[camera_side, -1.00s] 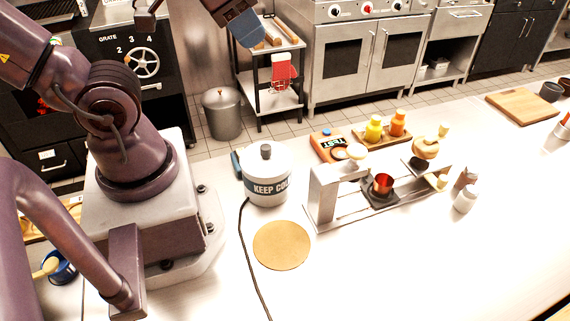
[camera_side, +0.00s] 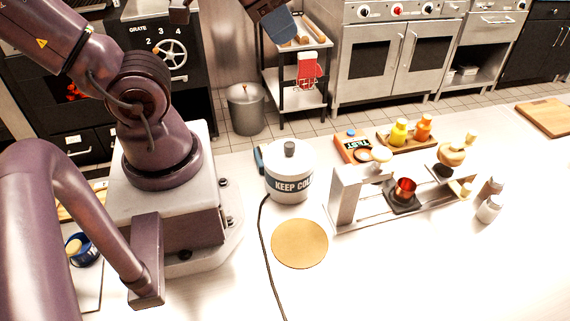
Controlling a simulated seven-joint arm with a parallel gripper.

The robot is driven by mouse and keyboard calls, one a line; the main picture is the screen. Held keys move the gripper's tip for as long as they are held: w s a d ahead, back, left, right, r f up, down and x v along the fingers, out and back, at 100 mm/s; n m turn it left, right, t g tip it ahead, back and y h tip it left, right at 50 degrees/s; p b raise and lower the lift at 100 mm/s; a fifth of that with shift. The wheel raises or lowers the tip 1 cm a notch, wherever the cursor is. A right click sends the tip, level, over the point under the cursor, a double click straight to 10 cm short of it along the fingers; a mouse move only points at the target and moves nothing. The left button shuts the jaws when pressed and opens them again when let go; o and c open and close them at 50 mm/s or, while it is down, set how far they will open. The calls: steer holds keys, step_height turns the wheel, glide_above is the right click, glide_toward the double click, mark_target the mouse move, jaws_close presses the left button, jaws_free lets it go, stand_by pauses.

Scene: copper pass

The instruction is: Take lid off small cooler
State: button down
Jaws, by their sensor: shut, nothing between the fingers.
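The small cooler (camera_side: 290,190) is a round white tub with a blue-grey band reading "KEEP CO…", standing on the counter right of my base. Its white lid (camera_side: 277,155) is on top, with a dark grey knob (camera_side: 290,148) in the middle. My gripper (camera_side: 282,27) shows only in part at the top edge, as a dark body with a blue-grey tip. It is shut and empty, and appears high above and apart from the cooler.
A tan round mat (camera_side: 299,244) lies in front of the cooler, with a black cable (camera_side: 266,255) to its left. The front right counter is clear.

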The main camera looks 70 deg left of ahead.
steer(key=c, duration=1.8)
jaws_free()
steer(key=shift+c, duration=0.2)
steer(key=o, duration=1)
steer(key=m+g, duration=0.6)
steer(key=m, duration=1.7)
glide_above(290, 144)
step_height(290, 144, down, 13)
steer(key=shift+n, duration=0.3)
step_height(290, 144, down, 12)
steer(key=shift+f, duration=0.15)
